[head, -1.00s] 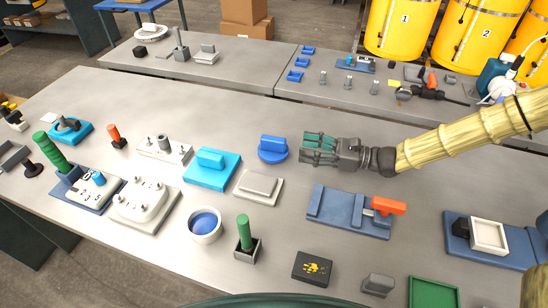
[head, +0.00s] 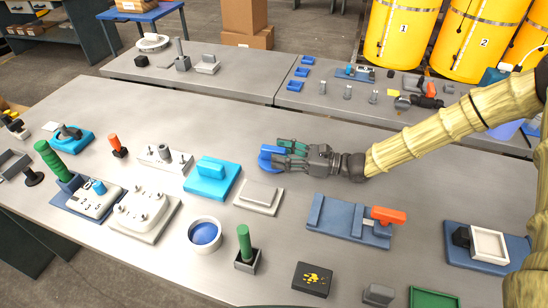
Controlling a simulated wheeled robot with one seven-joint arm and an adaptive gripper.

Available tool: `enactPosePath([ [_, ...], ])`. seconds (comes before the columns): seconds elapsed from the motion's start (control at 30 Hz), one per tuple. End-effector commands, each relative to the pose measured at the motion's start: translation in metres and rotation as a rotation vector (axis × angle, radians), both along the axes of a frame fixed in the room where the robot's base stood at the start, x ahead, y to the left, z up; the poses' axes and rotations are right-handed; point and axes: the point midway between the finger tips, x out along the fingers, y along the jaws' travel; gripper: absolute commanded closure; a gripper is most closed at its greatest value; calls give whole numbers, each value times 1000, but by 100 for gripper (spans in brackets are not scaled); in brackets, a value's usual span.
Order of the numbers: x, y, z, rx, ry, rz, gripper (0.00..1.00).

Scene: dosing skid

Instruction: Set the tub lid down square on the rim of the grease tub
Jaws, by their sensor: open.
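The tub lid is a round blue disc with a raised grip bar (head: 267,153), lying on the grey table near its middle. The grease tub (head: 190,240) is a round white cup with blue grease inside, open at the top, standing to the front left of the lid. My gripper (head: 279,156) is open, its fingers pointing left and reaching over the right part of the lid. The fingers hide part of the lid. I cannot tell whether they touch it.
A cyan block on a plate (head: 211,178) and a grey plate with a raised block (head: 259,197) lie between the lid and tub. A green-handled peg in a holder (head: 244,244) stands just right of the tub. A blue fixture with an orange handle (head: 350,221) lies to the right.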

Motion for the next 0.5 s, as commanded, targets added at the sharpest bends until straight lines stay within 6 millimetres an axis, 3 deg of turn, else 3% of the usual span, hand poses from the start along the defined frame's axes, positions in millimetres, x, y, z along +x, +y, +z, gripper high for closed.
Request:
enactPosePath([
  [0.2, 5, 22, 0, 0, 0, 1, 52],
  [0.5, 7, 28, 0, 0, 0, 0, 52],
])
